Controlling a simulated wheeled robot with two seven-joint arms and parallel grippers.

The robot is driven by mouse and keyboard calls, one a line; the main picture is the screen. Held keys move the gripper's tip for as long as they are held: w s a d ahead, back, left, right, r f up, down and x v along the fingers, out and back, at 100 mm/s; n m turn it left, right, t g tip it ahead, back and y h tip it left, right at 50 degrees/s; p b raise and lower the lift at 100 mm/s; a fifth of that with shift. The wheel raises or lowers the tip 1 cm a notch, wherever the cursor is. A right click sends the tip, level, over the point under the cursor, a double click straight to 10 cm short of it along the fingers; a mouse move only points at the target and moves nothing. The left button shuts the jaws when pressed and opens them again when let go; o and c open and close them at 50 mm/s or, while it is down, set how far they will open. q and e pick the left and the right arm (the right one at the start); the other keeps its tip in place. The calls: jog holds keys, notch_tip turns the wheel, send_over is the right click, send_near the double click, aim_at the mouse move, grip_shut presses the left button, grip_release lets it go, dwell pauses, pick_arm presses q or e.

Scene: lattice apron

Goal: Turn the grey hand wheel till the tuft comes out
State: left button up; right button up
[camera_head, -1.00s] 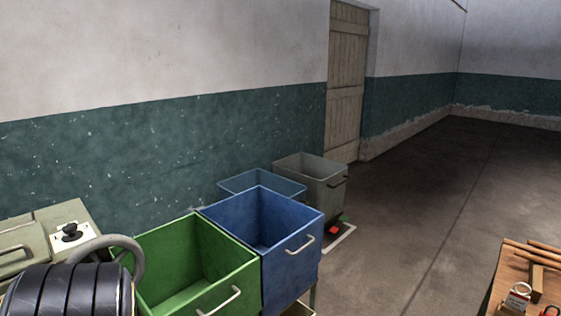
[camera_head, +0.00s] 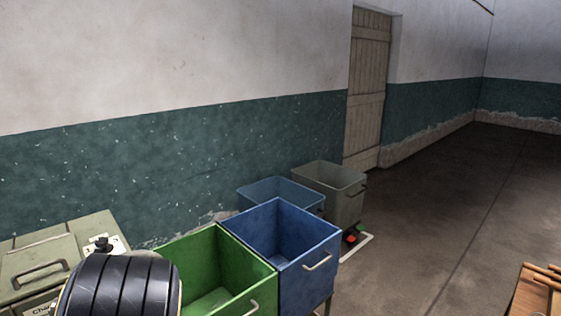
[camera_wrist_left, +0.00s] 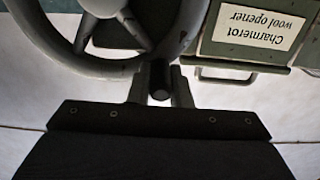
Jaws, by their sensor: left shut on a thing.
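The grey hand wheel (camera_wrist_left: 42,46) fills the upper left of the left wrist view, with its rim, spokes and hub partly showing. My left gripper (camera_wrist_left: 160,95) is shut on the wheel's handle (camera_wrist_left: 160,80), a dark round grip beside the rim. In the head view my black left arm covers the wheel. The wool opener (camera_head: 75,240) is a grey-green machine at the lower left, with a small black knob (camera_head: 100,245) on top. Its label (camera_wrist_left: 255,27) reads "Charnerot wool opener", upside down in the wrist view. No tuft is visible. My right gripper is out of view.
A green bin (camera_head: 190,255) and a blue bin (camera_head: 300,275) stand right of the machine. A second blue bin (camera_head: 262,192) and a grey bin (camera_head: 348,205) stand behind. A wooden table (camera_head: 530,295) is at the lower right.

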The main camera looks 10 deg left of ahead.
pick_arm(q)
jog(key=shift+w+d+f, duration=0.15)
jog(key=shift+d+f, duration=0.1)
jog(key=shift+r, duration=0.1)
